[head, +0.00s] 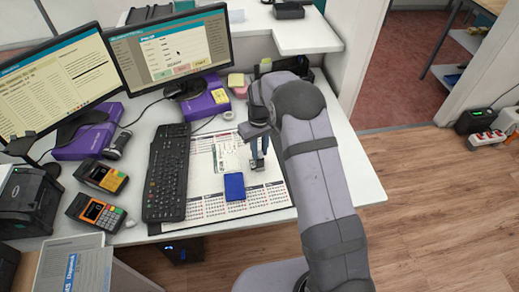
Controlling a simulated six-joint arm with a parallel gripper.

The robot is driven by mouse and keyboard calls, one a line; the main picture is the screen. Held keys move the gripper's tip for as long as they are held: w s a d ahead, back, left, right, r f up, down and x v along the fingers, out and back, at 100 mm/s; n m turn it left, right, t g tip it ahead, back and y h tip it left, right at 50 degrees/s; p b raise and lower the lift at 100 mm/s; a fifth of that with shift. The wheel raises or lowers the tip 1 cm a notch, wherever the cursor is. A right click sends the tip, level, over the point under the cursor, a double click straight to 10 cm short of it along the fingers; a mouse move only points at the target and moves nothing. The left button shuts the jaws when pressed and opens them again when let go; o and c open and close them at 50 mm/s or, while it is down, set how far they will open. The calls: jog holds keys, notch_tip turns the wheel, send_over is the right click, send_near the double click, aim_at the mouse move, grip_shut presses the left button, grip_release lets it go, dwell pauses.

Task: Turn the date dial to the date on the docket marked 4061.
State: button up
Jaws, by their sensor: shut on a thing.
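My gripper (258,163) is low over the right part of the desk pad (268,197), its fingers pointing down. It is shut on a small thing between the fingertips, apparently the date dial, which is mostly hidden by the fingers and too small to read. A white paper with small marks (227,146) lies on the pad just left of the gripper. I cannot read any number on it, so I cannot tell whether it is the docket marked 4061. A blue flat block (235,187) lies on the pad in front of and left of the gripper.
A black keyboard (167,172) lies left of the pad. Two monitors (172,48) stand on purple boxes (204,103) behind. Two card terminals (96,212) and a black printer (27,203) are at the left. Yellow and pink blocks (237,81) sit behind the gripper. The desk's right front corner is clear.

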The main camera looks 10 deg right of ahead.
aim_at(260, 153)
jog(key=m, duration=0.5)
jog(key=shift+p, duration=0.3)
jog(key=m, duration=0.4)
jog(key=shift+s+f+m, duration=0.1)
jog(key=shift+m, duration=0.2)
jog(key=o, duration=0.8)
jog(key=shift+c, duration=0.2)
jog(key=shift+r+p, duration=2.7)
jog(key=shift+r, duration=0.9)
